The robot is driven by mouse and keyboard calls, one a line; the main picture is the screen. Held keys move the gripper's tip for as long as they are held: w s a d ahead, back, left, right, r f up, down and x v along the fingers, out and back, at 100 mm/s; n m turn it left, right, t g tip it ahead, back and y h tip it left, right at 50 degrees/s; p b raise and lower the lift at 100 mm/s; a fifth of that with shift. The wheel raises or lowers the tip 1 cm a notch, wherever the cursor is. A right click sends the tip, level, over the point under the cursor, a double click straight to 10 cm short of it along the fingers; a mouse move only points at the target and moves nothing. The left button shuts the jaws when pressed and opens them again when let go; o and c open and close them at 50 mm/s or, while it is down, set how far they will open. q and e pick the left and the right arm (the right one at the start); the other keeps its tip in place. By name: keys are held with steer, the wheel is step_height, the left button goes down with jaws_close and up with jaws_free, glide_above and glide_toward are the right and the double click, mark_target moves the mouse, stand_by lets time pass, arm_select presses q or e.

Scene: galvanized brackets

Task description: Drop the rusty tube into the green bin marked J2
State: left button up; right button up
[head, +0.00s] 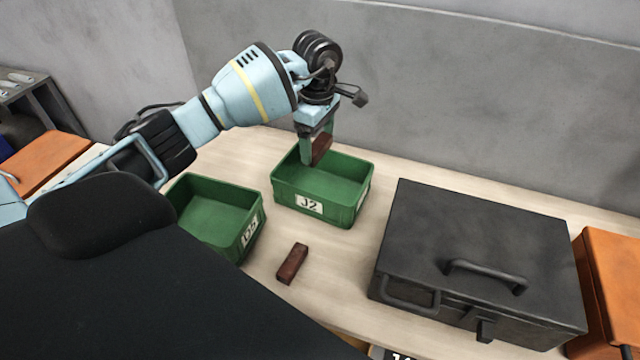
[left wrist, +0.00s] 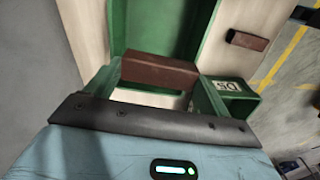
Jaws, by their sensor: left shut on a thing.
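My left gripper (head: 316,150) is shut on a rusty tube (head: 322,147), a short reddish-brown piece. The tube also shows between the two fingers in the left wrist view (left wrist: 160,73). Gripper and tube are over the green bin marked J2 (head: 338,205), near its back left part in the head view. The J2 bin's inside also shows beyond the tube in the left wrist view (left wrist: 160,25). How far the tube is above the bin floor is hard to tell. My right gripper is not in view.
A second green bin, marked D5 (head: 251,232), stands left of J2. Another rusty piece (head: 292,263) lies on the table in front of J2. A large dark metal box (head: 480,240) stands to the right, with an orange box (head: 612,270) beyond it. A grey wall is behind.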

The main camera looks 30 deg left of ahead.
arm_select(q)
steer(key=shift+w+a+n, duration=0.25)
steer(key=shift+a+n, duration=0.2)
steer(key=shift+n, duration=0.15)
steer(key=shift+s+f+b, duration=0.1)
steer(key=shift+f+b, duration=0.7)
steer(key=shift+f, duration=2.15)
steer(key=o, duration=0.9)
steer(key=shift+o, duration=0.3)
